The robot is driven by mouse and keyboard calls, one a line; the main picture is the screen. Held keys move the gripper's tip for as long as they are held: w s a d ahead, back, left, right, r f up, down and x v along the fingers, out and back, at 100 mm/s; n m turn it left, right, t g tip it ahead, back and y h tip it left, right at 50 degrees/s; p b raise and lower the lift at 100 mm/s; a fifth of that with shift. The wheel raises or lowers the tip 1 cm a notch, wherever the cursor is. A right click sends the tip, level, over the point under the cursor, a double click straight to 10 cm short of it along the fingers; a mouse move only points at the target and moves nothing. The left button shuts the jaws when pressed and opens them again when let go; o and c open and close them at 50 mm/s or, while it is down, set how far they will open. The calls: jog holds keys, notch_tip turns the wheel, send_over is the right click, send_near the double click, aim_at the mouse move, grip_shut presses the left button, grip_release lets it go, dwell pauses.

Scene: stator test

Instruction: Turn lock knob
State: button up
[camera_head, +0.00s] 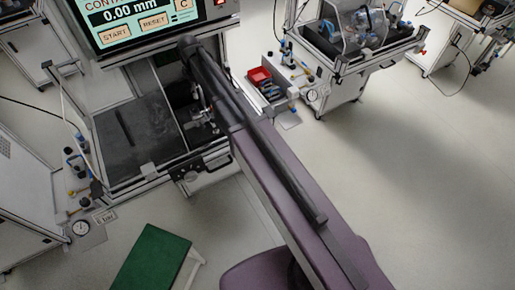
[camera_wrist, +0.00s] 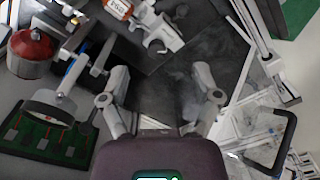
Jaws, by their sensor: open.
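My gripper (camera_wrist: 160,88) is open in the wrist view, its two grey fingers spread apart with nothing between them. Beyond the fingers is a dark grey plate (camera_wrist: 178,62). A black lever-like part (camera_wrist: 103,57) lies just left of the left finger. A red-topped silver round part (camera_wrist: 31,45) is at the far left, apart from the gripper. I cannot tell for sure which part is the lock knob. In the head view my arm covers part of the test station (camera_head: 140,130), and the fingers cannot be made out clearly.
An orange-and-white cylinder (camera_wrist: 119,8) is at the top of the wrist view. A green circuit board (camera_wrist: 42,140) and a black handle (camera_wrist: 272,152) flank the gripper. In the head view, a screen (camera_head: 135,20) stands above the station, a green-topped table (camera_head: 150,258) in front. Floor at right is free.

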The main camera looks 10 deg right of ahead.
jog(key=s+d+f+m+b, duration=1.1)
jog(key=s+d+f+b, duration=0.4)
jog(key=s, duration=0.5)
jog(key=d, duration=0.2)
jog(key=shift+s+d+f, duration=0.15)
jog(key=shift+d+f, duration=0.1)
jog(key=shift+d, duration=0.1)
jog(key=shift+s+d+m, duration=0.35)
jog(key=shift+s+m, duration=0.05)
jog(key=shift+s, duration=0.3)
jog(key=shift+s+d+m, duration=0.35)
jog(key=shift+s+m, duration=0.05)
jog(key=shift+s, duration=0.3)
